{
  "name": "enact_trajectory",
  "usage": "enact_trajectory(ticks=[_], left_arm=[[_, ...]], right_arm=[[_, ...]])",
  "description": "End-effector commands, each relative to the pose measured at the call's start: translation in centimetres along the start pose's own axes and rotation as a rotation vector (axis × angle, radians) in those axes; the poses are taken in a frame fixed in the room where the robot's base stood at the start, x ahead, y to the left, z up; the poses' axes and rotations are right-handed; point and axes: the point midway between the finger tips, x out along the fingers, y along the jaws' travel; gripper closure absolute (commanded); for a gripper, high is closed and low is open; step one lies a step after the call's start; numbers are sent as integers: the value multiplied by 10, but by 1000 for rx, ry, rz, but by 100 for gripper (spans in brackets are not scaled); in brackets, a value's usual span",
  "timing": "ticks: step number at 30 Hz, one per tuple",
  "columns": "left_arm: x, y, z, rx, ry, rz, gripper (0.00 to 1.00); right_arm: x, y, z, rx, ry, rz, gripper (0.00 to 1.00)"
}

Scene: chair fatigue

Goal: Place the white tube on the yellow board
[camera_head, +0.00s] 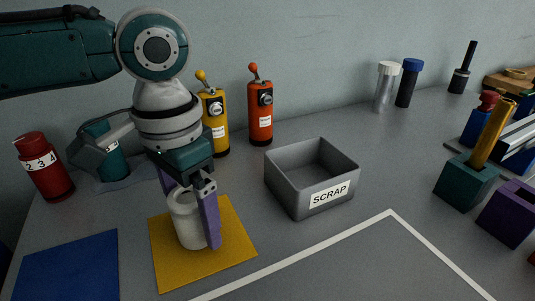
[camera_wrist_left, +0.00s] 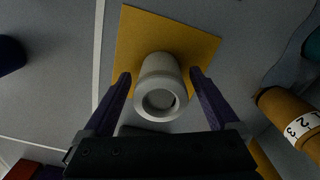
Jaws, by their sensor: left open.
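The white tube (camera_head: 186,222) stands upright on the yellow board (camera_head: 230,240) in the head view. In the left wrist view the tube (camera_wrist_left: 160,88) shows its round hollow end toward the camera, with the yellow board (camera_wrist_left: 140,27) behind it. My left gripper (camera_head: 195,240) is lowered over the tube with its purple fingers on either side. In the left wrist view the fingers (camera_wrist_left: 160,82) are apart, with gaps between them and the tube. My right gripper is not in view.
A blue board (camera_head: 68,268) lies left of the yellow one. The grey SCRAP bin (camera_head: 300,199) stands to the right. The front middle is clear.

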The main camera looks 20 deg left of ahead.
Motion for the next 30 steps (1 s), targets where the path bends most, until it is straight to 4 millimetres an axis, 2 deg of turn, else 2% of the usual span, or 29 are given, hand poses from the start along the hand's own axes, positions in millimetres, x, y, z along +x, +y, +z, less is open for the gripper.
enact_trajectory(ticks=[5, 8, 15, 21, 30], left_arm=[[-10, 0, -1, 1, 2, 0, 6], [-27, 0, -1, 0, 3, 0, 6], [-82, 0, -1, 0, 5, 0, 6], [-114, 0, -1, 0, 2, 1, 6], [-123, 0, 0, -1, -1, 1, 6]], right_arm=[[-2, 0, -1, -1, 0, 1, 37], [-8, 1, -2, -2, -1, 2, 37], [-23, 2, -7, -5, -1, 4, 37], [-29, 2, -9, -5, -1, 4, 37], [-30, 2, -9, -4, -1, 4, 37]])
